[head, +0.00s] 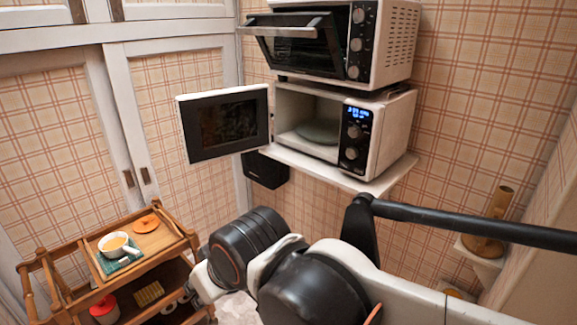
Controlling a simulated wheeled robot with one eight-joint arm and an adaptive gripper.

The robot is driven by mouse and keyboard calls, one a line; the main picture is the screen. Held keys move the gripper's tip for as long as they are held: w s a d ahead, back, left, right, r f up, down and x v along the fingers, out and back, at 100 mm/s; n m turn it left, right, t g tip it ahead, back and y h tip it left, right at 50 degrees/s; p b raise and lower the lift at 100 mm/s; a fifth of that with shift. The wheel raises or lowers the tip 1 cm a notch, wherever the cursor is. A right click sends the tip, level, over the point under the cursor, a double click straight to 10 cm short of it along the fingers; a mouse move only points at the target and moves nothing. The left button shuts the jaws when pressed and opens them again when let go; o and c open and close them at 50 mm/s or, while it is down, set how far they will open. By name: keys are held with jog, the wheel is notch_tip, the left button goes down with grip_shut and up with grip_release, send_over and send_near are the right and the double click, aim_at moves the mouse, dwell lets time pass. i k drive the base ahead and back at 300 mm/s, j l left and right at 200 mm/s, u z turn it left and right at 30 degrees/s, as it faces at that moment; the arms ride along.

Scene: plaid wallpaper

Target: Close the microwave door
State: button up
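The white microwave (385,130) sits on a white wall shelf, with its lit control panel on the right. Its door (226,122) stands wide open, swung out to the left, with a dark window in a white frame. Inside the cavity is a round plate (318,131). My arm rises from the bottom of the head view, below and in front of the microwave, apart from the door. My gripper is not visible; the end of the arm is hidden or out of frame.
A toaster oven (398,40) with its door tilted open sits on top of the microwave. A wooden cart (172,262) holding a cup (115,245) stands at the lower left. A black box (264,170) hangs under the shelf (340,178). A brown cylinder (490,228) stands at the right.

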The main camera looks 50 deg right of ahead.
aim_at(219, 124)
jog(key=z, duration=1.7)
jog(key=i+j, duration=0.25)
jog(key=j, duration=0.15)
jog(key=i+j, duration=0.25)
jog(key=j+u, duration=0.05)
jog(key=j, duration=0.1)
